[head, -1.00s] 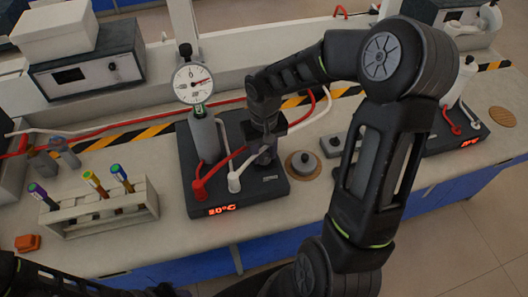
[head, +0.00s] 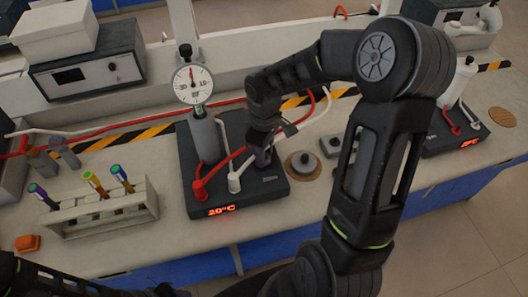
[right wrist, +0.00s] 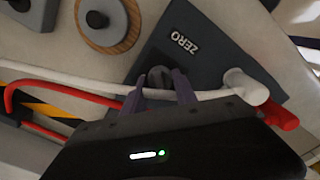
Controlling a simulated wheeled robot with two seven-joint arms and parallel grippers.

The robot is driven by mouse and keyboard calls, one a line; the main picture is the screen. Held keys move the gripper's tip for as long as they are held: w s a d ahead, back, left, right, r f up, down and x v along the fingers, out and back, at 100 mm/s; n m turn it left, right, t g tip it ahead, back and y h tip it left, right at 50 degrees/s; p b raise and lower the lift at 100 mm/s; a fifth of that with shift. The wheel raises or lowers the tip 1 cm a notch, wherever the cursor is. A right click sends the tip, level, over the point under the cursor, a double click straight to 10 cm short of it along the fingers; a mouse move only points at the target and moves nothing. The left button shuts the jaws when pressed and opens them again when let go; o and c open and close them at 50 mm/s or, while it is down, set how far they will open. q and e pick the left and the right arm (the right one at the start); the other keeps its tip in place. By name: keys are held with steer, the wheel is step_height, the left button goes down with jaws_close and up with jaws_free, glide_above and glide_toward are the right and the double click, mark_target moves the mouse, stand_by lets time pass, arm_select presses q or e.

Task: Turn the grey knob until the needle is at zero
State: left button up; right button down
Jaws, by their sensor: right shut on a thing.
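The round white dial gauge (head: 193,84) stands on a grey cylinder on the black unit (head: 268,189). Its red needle points almost straight up, at or very near the zero mark. The grey knob (right wrist: 157,74) sits on the unit beside the ZERO label in the right wrist view. My right gripper (right wrist: 158,86) is shut on the knob, one purple-grey finger on each side. In the head view my right gripper (head: 262,157) reaches down to the unit, and the knob is mostly hidden there. My left gripper does not show clearly; only dark arm parts are at the bottom left.
A red and a white hose (head: 234,182) run close beside my right gripper. A grey weight on a round wooden pad (head: 303,165) stands just right of the unit. A rack of colored-cap tubes (head: 100,211) stands at left. Another unit is at far right.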

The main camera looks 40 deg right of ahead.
steer(key=shift+n, duration=0.4)
steer(key=c, duration=1)
jaws_free()
steer(key=shift+o, duration=0.2)
steer(key=shift+r, duration=0.1)
step_height(320, 180, up, 8)
steer(key=shift+f+b, duration=0.15)
steer(key=shift+b, duration=0.25)
